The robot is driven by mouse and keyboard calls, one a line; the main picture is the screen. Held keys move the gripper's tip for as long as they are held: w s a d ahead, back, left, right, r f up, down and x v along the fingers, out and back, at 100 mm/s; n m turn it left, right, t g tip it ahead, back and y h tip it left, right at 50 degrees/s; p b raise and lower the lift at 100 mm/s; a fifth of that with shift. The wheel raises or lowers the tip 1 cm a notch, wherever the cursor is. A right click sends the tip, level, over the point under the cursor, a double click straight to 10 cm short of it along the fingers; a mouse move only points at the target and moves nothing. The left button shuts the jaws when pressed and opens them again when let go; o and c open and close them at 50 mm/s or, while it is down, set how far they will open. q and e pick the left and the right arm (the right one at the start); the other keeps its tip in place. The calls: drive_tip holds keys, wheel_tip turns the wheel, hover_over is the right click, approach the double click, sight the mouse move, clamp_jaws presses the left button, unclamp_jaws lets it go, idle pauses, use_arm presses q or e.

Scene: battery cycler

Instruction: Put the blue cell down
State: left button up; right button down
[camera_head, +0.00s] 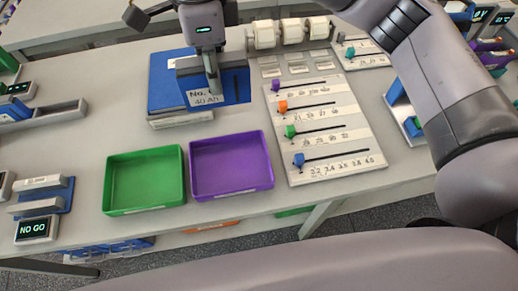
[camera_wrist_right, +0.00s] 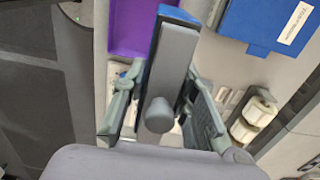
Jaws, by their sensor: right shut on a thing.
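My right gripper (camera_head: 212,86) is shut on the blue cell (camera_head: 237,88), a flat upright block with a white "40 Ah" label on its front. In the head view the cell overlaps the right part of a blue platform (camera_head: 162,92); I cannot tell whether it touches it. In the right wrist view the gripper (camera_wrist_right: 160,120) has its fingers on both sides of the cell (camera_wrist_right: 172,60), which shows a grey top with a round knob and a blue far end. The platform (camera_wrist_right: 265,20) lies to its upper right there.
A green tray (camera_head: 145,207) and a purple tray (camera_head: 232,190) stand empty at the table's front. A white slider board (camera_head: 325,160) is to the right. White cylinders (camera_head: 291,32) stand behind. A "NO GO" display (camera_head: 36,230) sits at the left.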

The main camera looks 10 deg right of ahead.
sight(215, 98)
drive_tip(key=shift+f, duration=0.35)
drive_tip(key=f, duration=0.1)
drive_tip(key=f+p, duration=0.1)
drive_tip(key=f, duration=0.3)
drive_tip(key=shift+s+a+f+p, duration=0.15)
drive_tip(key=shift+a+f+p, duration=0.05)
drive_tip(key=shift+a+p, duration=0.2)
wheel_tip(215, 98, down, 13)
drive_tip(key=p, duration=0.3)
drive_tip(key=shift+d+f, duration=0.15)
drive_tip(key=shift+f, duration=0.05)
use_arm(q)
drive_tip(key=r, duration=0.2)
drive_tip(key=a+r, duration=0.1)
drive_tip(key=r, duration=0.2)
drive_tip(key=shift+s, duration=0.15)
use_arm(e)
drive_tip(key=shift+f, duration=0.1)
use_arm(q)
drive_tip(key=shift+a, duration=0.1)
use_arm(e)
drive_tip(key=shift+f, duration=0.2)
use_arm(q)
drive_tip(key=shift+f, duration=0.2)
use_arm(e)
drive_tip(key=c, duration=1.3)
unclamp_jaws()
